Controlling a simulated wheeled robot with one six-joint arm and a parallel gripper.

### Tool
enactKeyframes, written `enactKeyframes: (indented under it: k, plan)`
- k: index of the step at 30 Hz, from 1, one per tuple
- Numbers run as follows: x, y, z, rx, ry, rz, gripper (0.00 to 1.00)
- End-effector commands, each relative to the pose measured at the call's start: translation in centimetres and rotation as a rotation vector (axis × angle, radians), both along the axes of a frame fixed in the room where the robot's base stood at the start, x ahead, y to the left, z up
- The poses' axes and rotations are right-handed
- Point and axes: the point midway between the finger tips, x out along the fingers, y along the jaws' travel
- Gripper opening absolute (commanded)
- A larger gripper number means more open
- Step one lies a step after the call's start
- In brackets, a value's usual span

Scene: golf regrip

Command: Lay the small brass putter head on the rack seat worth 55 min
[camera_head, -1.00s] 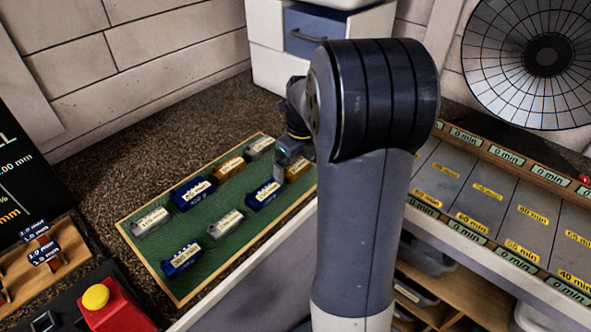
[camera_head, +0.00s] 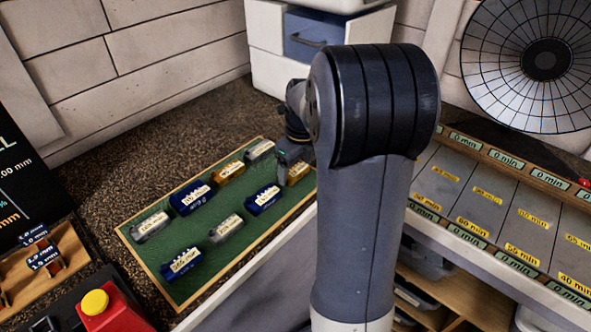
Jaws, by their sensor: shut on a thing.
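My gripper (camera_head: 294,160) is at the right end of the green tray (camera_head: 185,243), partly hidden behind my arm. It is shut on a brass putter head (camera_head: 298,173), whose right side and lower edge are hard to make out. I cannot tell whether this head still touches the tray. A second brass head (camera_head: 229,171) lies on the tray further left. The grey rack (camera_head: 500,222) is at the right, with yellow time labels on its seats. One front label (camera_head: 522,254) appears to read 55 min; some others are too small to read surely.
Several blue and silver heads lie on the tray, including a blue one (camera_head: 263,199) close to my gripper. A red box with a yellow button (camera_head: 95,302) stands at the lower left. A white drawer unit (camera_head: 276,68) and a round reflector (camera_head: 546,60) stand behind.

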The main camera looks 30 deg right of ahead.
Motion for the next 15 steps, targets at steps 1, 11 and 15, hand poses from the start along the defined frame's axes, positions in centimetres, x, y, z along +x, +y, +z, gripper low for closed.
enactKeyframes:
  k: [1, 11, 15]
  plan:
    - [0.1, 0.0, 0.7, -0.002, -0.004, 0.0, 0.42]
    - [0.1, 0.0, 7.1, -0.002, -0.006, 0.0, 0.42]
    - [0.1, 0.0, 9.0, -0.001, -0.005, 0.0, 0.42]
